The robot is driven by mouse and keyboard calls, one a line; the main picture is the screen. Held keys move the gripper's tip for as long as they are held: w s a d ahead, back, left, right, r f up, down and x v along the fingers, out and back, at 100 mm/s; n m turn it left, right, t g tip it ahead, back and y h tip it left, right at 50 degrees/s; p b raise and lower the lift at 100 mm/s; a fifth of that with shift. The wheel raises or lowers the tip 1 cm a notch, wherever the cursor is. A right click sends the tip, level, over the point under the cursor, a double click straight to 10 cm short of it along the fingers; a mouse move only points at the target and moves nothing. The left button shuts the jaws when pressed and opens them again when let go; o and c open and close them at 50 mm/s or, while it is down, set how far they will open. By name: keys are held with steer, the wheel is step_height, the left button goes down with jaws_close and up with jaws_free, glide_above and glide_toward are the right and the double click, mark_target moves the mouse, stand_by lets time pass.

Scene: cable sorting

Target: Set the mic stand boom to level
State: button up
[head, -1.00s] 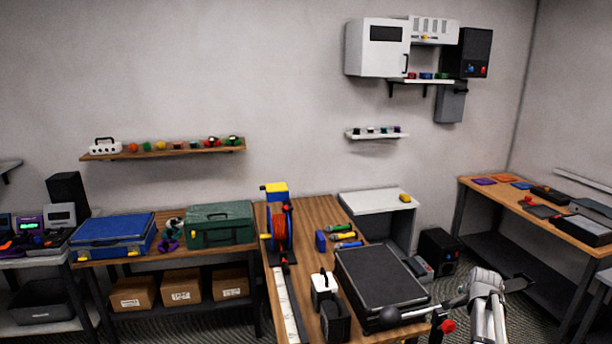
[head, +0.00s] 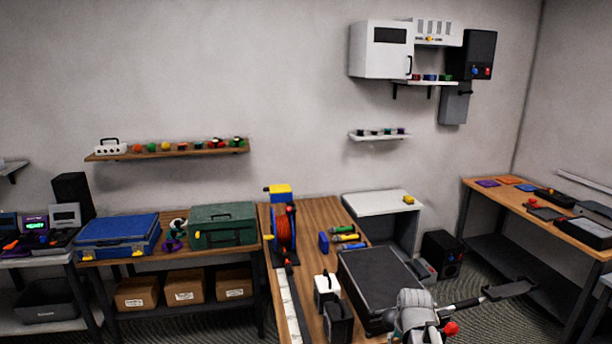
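A red knob (head: 450,328) shows just below the bar. My gripper (head: 416,304) is a grey shape at the bar's left part and hides the round dark mic end. I cannot tell whether it touches the boom. Its fingertips cannot be made out. The stand's lower part is out of view.
A black case (head: 375,275) lies on the wooden table (head: 312,210), close behind my gripper.

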steer(key=s+a+f+n+g+b, duration=0.1)
steer(key=s+a+n+g, duration=0.1)
steer(key=s+a+n, duration=0.2)
steer(key=s+a, duration=0.3)
steer(key=a, duration=0.1)
steer(key=shift+s+f, duration=0.35)
steer(key=shift+a, duration=0.1)
step_height(320, 180, down, 5)
steer(key=b, duration=0.5)
stand_by(2.2)
steer(key=shift+c, duration=0.9)
